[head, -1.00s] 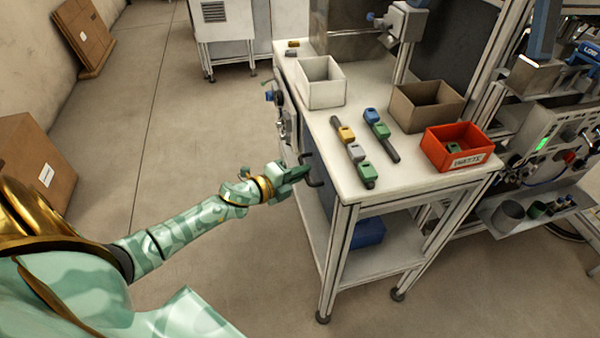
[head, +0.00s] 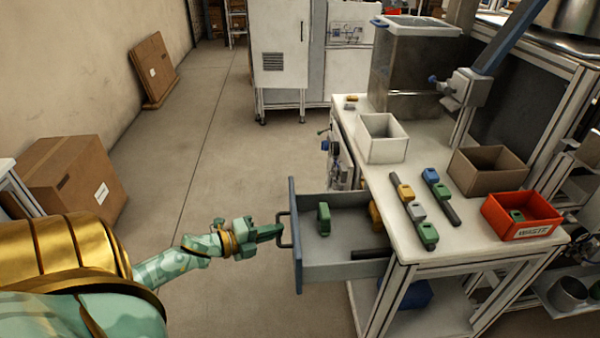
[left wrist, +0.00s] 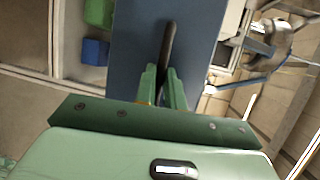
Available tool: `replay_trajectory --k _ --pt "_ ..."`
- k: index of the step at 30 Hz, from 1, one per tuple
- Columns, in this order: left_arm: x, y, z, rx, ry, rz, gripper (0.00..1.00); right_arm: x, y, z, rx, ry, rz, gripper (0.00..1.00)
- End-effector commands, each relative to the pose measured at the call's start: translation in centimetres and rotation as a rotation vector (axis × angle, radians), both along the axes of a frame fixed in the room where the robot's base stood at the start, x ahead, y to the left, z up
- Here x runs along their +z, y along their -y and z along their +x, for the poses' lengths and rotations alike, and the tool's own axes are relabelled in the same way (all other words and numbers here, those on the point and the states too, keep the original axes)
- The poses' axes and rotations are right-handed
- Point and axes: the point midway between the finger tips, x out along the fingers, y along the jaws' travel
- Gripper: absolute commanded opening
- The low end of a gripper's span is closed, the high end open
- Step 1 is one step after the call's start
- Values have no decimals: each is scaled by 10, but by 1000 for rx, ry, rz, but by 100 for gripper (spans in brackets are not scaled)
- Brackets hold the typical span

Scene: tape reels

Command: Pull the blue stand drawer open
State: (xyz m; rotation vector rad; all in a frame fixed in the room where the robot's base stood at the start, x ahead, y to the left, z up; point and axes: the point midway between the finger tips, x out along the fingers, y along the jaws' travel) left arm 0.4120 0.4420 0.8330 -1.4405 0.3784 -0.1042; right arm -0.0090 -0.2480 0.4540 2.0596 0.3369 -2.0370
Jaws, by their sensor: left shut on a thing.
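The blue stand drawer (head: 345,272) is pulled out to the left from under the white tabletop. Its blue front panel (head: 295,235) faces my left arm and also fills the upper middle of the left wrist view (left wrist: 135,45). My left gripper (head: 278,233) is shut on the dark drawer handle (head: 284,229). In the left wrist view the fingers (left wrist: 166,88) close around the handle (left wrist: 168,45). Inside the drawer are a green piece (head: 324,219), a yellow piece (head: 375,214) partly under the tabletop, and a dark bar (head: 371,254). My right gripper is not seen.
The tabletop (head: 385,185) carries a white bin (head: 382,138), a brown bin (head: 487,170), a red bin (head: 522,216) and dark bars with coloured blocks (head: 418,212). Cardboard boxes (head: 75,180) stand at the left. The floor (head: 230,160) left of the drawer is clear.

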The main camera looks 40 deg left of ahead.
Motion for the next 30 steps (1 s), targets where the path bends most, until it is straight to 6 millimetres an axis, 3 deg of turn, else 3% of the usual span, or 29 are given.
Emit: replay_trajectory --k 6,12,28,29,30 --pt "-1 -27 -32 1 -4 0 0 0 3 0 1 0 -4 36" --pt "-1 -41 -48 0 -3 0 0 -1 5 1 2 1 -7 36" --pt "-1 -45 -54 -1 -2 0 0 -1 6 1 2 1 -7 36" --pt "-1 -45 -54 -1 -2 0 19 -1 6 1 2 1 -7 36" --pt "-1 -45 -54 -1 -2 0 30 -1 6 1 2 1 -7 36"
